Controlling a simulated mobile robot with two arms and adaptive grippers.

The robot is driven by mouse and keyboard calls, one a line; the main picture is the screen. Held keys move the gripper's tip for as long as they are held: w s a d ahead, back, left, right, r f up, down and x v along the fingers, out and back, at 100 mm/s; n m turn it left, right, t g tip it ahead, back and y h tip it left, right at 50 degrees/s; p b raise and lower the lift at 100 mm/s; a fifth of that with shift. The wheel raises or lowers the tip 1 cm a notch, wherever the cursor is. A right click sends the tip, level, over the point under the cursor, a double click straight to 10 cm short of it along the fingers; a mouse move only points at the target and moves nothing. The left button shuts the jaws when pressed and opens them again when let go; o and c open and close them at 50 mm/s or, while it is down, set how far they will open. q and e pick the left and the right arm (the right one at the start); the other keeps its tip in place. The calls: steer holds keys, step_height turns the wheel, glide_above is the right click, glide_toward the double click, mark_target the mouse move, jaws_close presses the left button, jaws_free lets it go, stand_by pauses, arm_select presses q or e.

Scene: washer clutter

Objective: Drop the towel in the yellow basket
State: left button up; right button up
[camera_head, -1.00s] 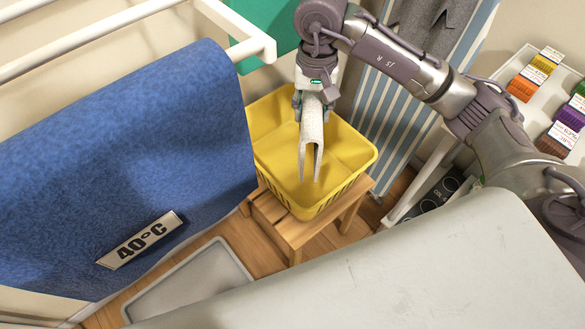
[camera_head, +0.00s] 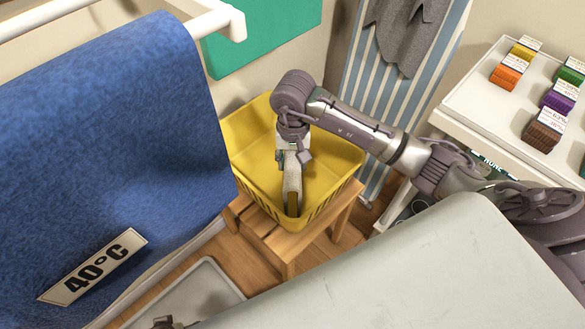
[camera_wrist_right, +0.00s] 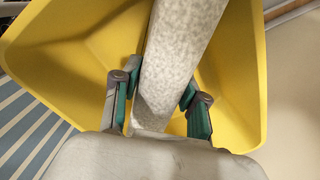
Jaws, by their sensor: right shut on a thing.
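The towel is a pale speckled cloth (camera_head: 292,183) hanging folded from my right gripper (camera_head: 292,150), its lower end inside the yellow basket (camera_head: 340,160). My right gripper reaches down into the upper part of the basket. In the right wrist view the towel (camera_wrist_right: 178,60) passes between the green-padded fingers of my right gripper (camera_wrist_right: 155,100), which are shut on it, with the yellow basket walls (camera_wrist_right: 70,60) around it. The basket stands on a wooden stool (camera_head: 285,240).
A blue towel (camera_head: 110,150) with a 40°C label (camera_head: 93,266) hangs from a white rack (camera_head: 140,33) at left. A pale worktop (camera_head: 430,270) fills the front. A striped board (camera_head: 385,75) stands behind; a white shelf (camera_head: 485,100) with coloured blocks is at right.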

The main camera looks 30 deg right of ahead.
arm_select(q)
steer(key=shift+w+r, duration=0.2)
steer(key=shift+r, duration=0.6)
arm_select(e)
step_height(320, 180, down, 3)
steer(key=shift+f, duration=0.2)
arm_select(q)
steer(key=shift+r+b, duration=0.35)
arm_select(e)
steer(key=shift+f, duration=0.15)
steer(key=o, duration=1.1)
arm_select(q)
steer(key=shift+r, duration=0.15)
arm_select(e)
steer(key=shift+o, duration=0.2)
steer(key=shift+r, duration=0.2)
arm_select(q)
steer(key=f+p, duration=0.1)
steer(key=f, duration=0.2)
steer(key=s+f, duration=0.1)
steer(key=f, duration=0.1)
steer(key=shift+s+f+p, duration=0.2)
steer(key=shift+f+p, duration=0.2)
arm_select(e)
step_height(320, 180, up, 12)
